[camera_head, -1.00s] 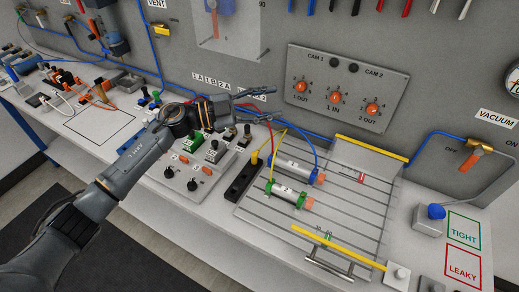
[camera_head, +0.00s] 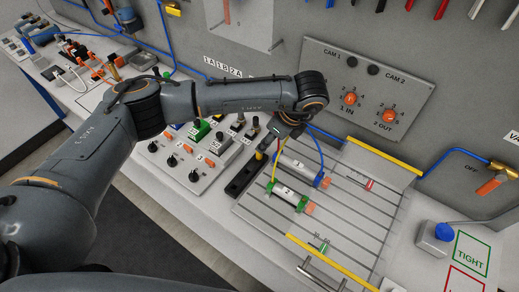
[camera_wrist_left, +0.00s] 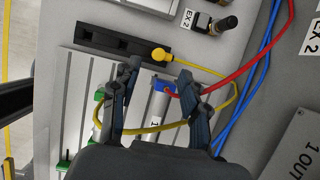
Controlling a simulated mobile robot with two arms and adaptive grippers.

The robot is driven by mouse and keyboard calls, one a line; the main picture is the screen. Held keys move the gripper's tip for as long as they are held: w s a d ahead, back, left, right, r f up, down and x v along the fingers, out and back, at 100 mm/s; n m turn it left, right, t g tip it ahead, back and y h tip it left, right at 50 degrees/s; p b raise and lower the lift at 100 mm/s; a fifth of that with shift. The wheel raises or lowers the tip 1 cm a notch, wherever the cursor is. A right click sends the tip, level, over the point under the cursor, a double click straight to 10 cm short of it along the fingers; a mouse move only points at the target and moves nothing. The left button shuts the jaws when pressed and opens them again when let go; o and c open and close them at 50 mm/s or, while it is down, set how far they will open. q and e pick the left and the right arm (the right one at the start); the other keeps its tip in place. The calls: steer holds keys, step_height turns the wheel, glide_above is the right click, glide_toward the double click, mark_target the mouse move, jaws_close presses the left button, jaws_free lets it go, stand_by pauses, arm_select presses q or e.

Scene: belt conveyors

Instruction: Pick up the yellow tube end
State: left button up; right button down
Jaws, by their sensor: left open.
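The yellow tube end (camera_wrist_left: 158,54) sits at the end of a black block (camera_wrist_left: 122,42) in the left wrist view. Its yellow tube loops right, then back under my fingers. In the head view the yellow tube end (camera_head: 260,155) is small, at the upper end of the black block (camera_head: 244,178). My left gripper (camera_wrist_left: 158,70) is open and empty, its fingertips pointing toward the tube end, one to each side in the picture. I cannot tell how far above it they are. In the head view my wrist largely hides the fingers. My right gripper is not in view.
Two cylinders lie on the slotted plate (camera_head: 345,215); the nearer one (camera_head: 289,195) has green and orange ends. A red tube (camera_wrist_left: 265,60) and blue tubes pass close to my gripper. A valve panel (camera_head: 200,155) stands left of the black block.

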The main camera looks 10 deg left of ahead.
mark_target(259, 155)
arm_select(q)
steer(key=p+x, duration=0.1)
steer(key=x, duration=0.2)
steer(key=p+x, duration=0.2)
steer(key=x, duration=0.1)
steer(key=shift+a+f, duration=0.4)
steer(key=shift+f, duration=0.35)
jaws_close()
